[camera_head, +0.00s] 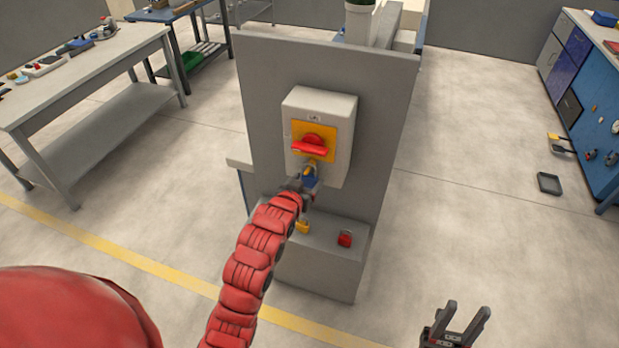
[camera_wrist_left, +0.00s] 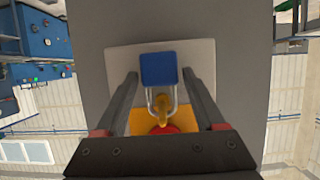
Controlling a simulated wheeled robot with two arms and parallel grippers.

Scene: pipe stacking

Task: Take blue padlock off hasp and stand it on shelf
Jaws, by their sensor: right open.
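The blue padlock (camera_head: 311,179) hangs below the red switch handle on the grey box. In the left wrist view the padlock body (camera_wrist_left: 158,69) shows clearly, its metal shackle running to the yellow-orange hasp (camera_wrist_left: 162,104). My left gripper (camera_head: 303,186) is at the padlock. Its two fingers stand on either side of the body with a visible gap each side, so it is open around it. The grey shelf (camera_head: 320,243) lies below, with a yellow padlock (camera_head: 302,227) and a red padlock (camera_head: 345,238) on it. My right gripper (camera_head: 463,322) is open and empty at the bottom right.
The grey switch box (camera_head: 341,141) with yellow plate and red handle (camera_head: 311,148) is mounted on a grey upright panel (camera_head: 392,120). The shelf has clear room between and behind the two padlocks. A workbench (camera_head: 80,75) stands at left; the floor at right is mostly clear.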

